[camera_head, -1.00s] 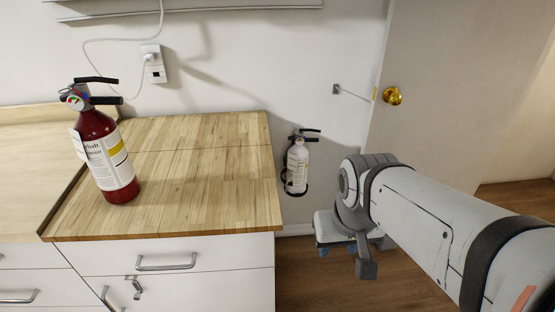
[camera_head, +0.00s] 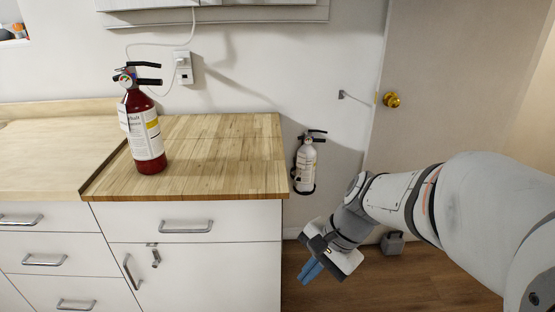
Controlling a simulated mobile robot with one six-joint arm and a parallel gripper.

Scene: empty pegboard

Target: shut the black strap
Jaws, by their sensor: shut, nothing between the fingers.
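A white fire extinguisher (camera_head: 307,160) hangs upright on the wall, just right of the counter. A black holder with a ring (camera_head: 304,189) shows around its base, and dark pieces show along its left side. The black strap is too small to make out clearly, and I cannot tell whether it is open or shut. My gripper (camera_head: 312,270) is shut and empty, with blue fingertips pointing down and left. It is below the extinguisher in the picture, in front of the drawers' right edge and the floor, apart from the holder.
A wooden counter (camera_head: 220,185) over white drawers (camera_head: 240,222) stands at left, its right edge close to the extinguisher. A red extinguisher (camera_head: 144,130) stands on it. Wooden floor (camera_head: 365,285) lies open below my arm.

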